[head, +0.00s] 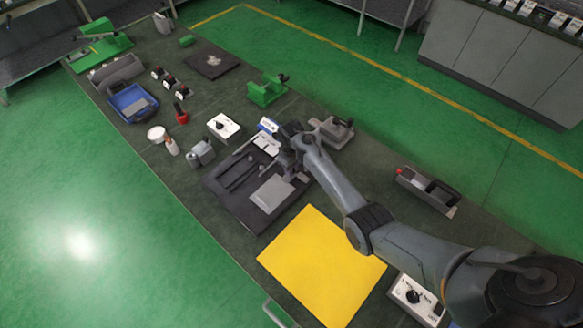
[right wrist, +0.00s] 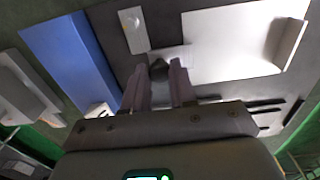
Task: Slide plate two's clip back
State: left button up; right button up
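My right gripper (head: 288,158) is over the far right part of a dark fixture board (head: 232,203) in the head view. In the right wrist view its two fingers (right wrist: 160,78) stand a little apart, with a small dark rounded knob (right wrist: 159,68) between their tips. I cannot tell whether they grip it. The knob is beside a pale flat plate (right wrist: 228,45) with a raised edge. A small light piece (right wrist: 133,30) with a dot lies left of the plate. A grey plate (head: 272,193) lies on the board's near part. Which plate is two is not readable. My left gripper is not in view.
A blue-and-white box (head: 268,125) and a grey vise-like device (head: 332,131) stand close to my right gripper. A blue block (right wrist: 70,55) shows at the wrist view's left. A yellow mat (head: 322,262) lies clear in front. A white switch box (head: 223,126) stands left.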

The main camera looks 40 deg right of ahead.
grip_shut()
jog(key=d, duration=0.5)
jog(key=shift+w+d, duration=0.2)
jog(key=shift+w, duration=0.15)
jog(key=shift+a+f, duration=0.1)
jog(key=shift+o, duration=1.5)
grip_release()
jog(key=o, duration=0.4)
jog(key=shift+d, duration=0.2)
jog(key=shift+o, duration=0.2)
jog(key=shift+a, duration=0.1)
